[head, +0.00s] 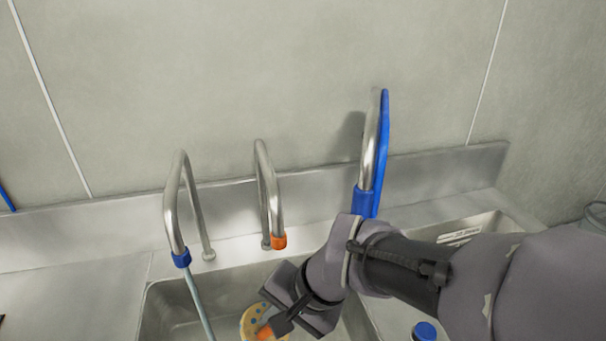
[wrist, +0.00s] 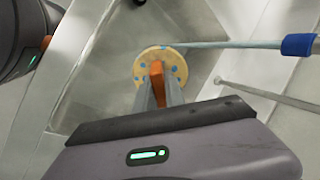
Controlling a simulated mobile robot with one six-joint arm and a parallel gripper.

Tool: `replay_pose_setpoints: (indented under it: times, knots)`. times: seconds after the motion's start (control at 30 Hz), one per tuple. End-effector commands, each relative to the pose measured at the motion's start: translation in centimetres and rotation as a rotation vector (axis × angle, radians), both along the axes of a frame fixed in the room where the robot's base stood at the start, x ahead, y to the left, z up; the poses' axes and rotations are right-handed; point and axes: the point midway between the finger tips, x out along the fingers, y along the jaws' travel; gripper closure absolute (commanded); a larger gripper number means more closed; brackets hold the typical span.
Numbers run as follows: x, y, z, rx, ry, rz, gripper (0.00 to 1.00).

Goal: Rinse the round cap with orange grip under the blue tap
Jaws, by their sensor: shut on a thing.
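The round cap (head: 250,323) is a pale yellow disc with blue spots and an orange grip (head: 265,332). My gripper (head: 276,326) is shut on the orange grip and holds the cap over the sink basin. In the wrist view the cap (wrist: 146,68) lies beyond the fingertips (wrist: 159,88). The blue-ringed tap (head: 181,258) at the left is running; a thin water stream (head: 199,304) falls from it. In the head view the stream passes left of the cap. In the wrist view the stream (wrist: 245,44) meets the cap's outline; contact cannot be told.
An orange-ringed tap (head: 278,241) stands right of the blue-ringed one, close behind my gripper. A taller tap with a blue sleeve and lever (head: 366,202) stands further right. The steel sink (head: 165,312) has a bare counter (head: 60,300) at left. A blue-capped item (head: 425,331) is at bottom right.

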Motion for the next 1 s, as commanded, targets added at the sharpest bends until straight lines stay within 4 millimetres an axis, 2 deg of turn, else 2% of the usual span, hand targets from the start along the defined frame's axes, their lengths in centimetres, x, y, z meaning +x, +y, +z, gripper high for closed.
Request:
replay_pose_setpoints:
  times: [0.7,1.0]
  knots:
    - [3.1,9.4,-2.0,0.0,-0.001,0.003,1.0]
    - [3.9,11.7,-2.4,0.001,-0.001,0.001,1.0]
